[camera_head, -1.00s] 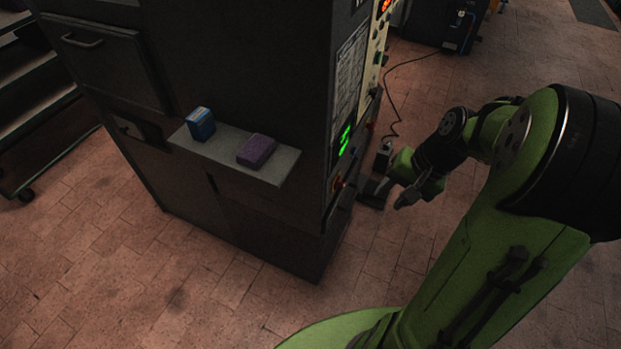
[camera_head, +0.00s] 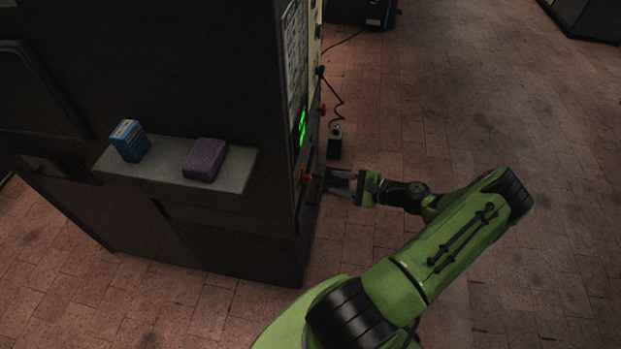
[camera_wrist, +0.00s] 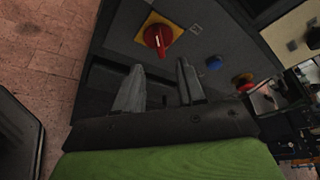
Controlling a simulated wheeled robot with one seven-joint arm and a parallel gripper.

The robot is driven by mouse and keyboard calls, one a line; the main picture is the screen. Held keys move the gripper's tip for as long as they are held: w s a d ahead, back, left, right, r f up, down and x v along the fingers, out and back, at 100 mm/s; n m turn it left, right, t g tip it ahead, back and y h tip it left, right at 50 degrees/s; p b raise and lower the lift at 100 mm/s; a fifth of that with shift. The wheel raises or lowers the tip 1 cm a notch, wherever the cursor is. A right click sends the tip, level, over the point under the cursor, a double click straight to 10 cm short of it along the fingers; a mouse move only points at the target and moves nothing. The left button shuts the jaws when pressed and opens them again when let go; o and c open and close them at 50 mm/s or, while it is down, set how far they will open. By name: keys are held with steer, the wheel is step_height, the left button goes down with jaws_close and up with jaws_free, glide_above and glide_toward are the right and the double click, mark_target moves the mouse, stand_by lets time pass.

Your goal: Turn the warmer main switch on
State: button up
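The main switch is a red rotary knob on a yellow plate (camera_wrist: 158,37) on the dark panel, just beyond my fingertips in the wrist view. In the head view it shows as a small red knob (camera_head: 305,175) low on the machine's narrow side. My gripper (camera_head: 332,180) points at this panel from the right. In the wrist view my gripper (camera_wrist: 160,75) has its two fingers spread with a gap between them, and nothing is in the gap. The fingers seem apart from the knob.
A blue button (camera_wrist: 215,62) and a red button on yellow (camera_wrist: 243,80) sit beside the switch. A shelf (camera_head: 235,172) on the machine holds a blue box (camera_head: 130,141) and a purple block (camera_head: 205,159). A pedal box (camera_head: 335,142) with a cable stands on the floor.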

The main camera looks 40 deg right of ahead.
mark_target(311, 177)
steer(key=x, duration=0.8)
steer(key=shift+w+a+f+b, duration=0.2)
steer(key=shift+w+b, duration=0.1)
steer(key=shift+b, duration=0.1)
steer(key=shift+r, duration=0.1)
jaws_close()
